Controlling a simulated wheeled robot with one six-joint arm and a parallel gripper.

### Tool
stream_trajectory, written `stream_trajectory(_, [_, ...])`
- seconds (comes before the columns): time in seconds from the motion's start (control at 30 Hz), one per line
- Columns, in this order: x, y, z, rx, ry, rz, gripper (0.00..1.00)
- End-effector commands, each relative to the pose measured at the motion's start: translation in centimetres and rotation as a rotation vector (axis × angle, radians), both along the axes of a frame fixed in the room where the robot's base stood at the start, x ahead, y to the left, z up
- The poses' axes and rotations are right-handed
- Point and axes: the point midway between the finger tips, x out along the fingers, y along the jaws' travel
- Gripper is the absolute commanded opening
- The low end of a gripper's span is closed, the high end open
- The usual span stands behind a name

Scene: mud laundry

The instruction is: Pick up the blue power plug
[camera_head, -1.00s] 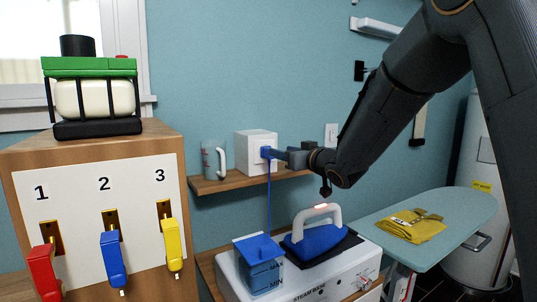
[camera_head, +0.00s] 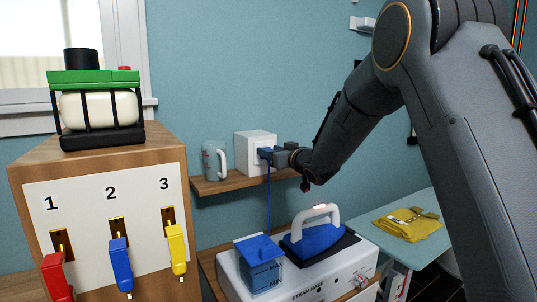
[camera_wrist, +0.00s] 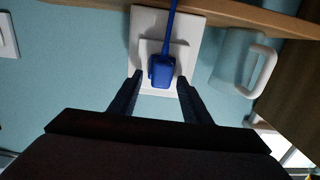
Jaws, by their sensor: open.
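The blue power plug (camera_head: 265,152) sits against the front of a white socket box (camera_head: 249,153) above the wooden shelf. Its blue cord hangs down past the shelf towards the steam base. My gripper (camera_head: 275,157) is level with the plug and close in front of it. In the wrist view the plug (camera_wrist: 161,72) lies between the two dark fingers of my gripper (camera_wrist: 158,84), with a visible gap on each side. The jaws are open. The plug's prongs are hidden at the socket face.
A mug (camera_head: 214,160) stands on the shelf (camera_head: 225,184) left of the box. Below are a steam base (camera_head: 310,284), a blue water tank (camera_head: 260,265) and an iron (camera_head: 315,238). A wooden cabinet with numbered levers (camera_head: 110,210) stands at left. A yellow cloth (camera_head: 408,224) lies at right.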

Motion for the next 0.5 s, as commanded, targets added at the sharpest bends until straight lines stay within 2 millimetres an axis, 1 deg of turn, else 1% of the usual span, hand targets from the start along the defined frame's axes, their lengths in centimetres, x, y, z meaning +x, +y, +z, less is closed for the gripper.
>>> stream_trajectory(0.07, [-0.02,-0.01,-0.01,0.0,0.0,0.0,0.44])
stream_trajectory(0.3, [-0.01,-0.07,0.01,0.0,0.0,-0.001,0.03])
stream_trajectory(0.33, [-0.01,-0.07,0.01,0.0,0.0,-0.001,0.0])
stream_trajectory(0.5, [-0.01,-0.1,0.04,0.001,-0.001,-0.001,0.0])
